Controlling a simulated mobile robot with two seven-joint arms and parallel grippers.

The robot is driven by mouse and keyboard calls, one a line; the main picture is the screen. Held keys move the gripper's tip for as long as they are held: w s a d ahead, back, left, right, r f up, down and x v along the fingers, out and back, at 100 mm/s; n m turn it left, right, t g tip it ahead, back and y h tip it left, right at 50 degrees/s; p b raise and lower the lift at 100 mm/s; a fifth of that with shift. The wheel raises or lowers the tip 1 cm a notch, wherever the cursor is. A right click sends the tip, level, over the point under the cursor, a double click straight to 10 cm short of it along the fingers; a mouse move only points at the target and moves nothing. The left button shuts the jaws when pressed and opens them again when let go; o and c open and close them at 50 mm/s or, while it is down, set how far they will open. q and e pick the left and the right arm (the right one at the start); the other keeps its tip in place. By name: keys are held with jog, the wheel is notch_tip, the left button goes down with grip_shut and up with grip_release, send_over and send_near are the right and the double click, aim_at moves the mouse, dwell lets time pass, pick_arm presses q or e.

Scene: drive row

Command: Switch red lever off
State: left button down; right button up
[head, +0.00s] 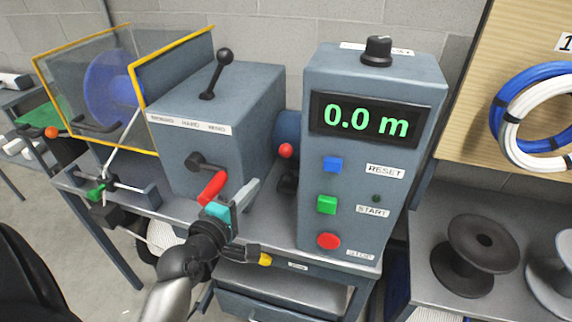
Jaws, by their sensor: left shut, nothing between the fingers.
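The red lever (212,187) is on the front of the grey gearbox-like housing (182,178), left of the middle in the head view. Its red grip slants down and to the left from a dark pivot at its upper end. My left gripper (243,197) is shut and empty, just below and to the right of the red grip. In this view the gripper's teal part overlaps the lower end of the grip; I cannot tell whether they touch. My right gripper is not in view.
A control box (372,150) reading 0.0 m, with blue, green and red buttons, stands to the right of the housing. A black ball-topped lever (220,70) rises from the housing top. A yellow-edged clear guard (92,85) covers a blue spool at left. Black spool (474,256) stands at right.

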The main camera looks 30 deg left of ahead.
aim_at(283, 149)
pick_arm(q)
jog(key=w, duration=0.4)
jog(key=w+a+f+b, duration=0.1)
jog(key=w, duration=0.3)
jog(key=w+f+b, duration=0.1)
jog(key=w, duration=0.4)
jog(key=shift+a, duration=0.25)
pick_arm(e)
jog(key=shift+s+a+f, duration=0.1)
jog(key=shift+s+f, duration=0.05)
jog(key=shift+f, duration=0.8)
pick_arm(q)
jog(key=shift+r, duration=0.1)
jog(key=shift+w+a+r+p, duration=0.1)
jog(key=shift+w+r+p, duration=0.25)
jog(key=shift+w+p, duration=0.15)
jog(key=shift+w+a+r+p, duration=0.1)
jog(key=shift+w+r+p, duration=0.1)
jog(key=shift+w+p, duration=0.2)
jog(key=shift+f, duration=0.1)
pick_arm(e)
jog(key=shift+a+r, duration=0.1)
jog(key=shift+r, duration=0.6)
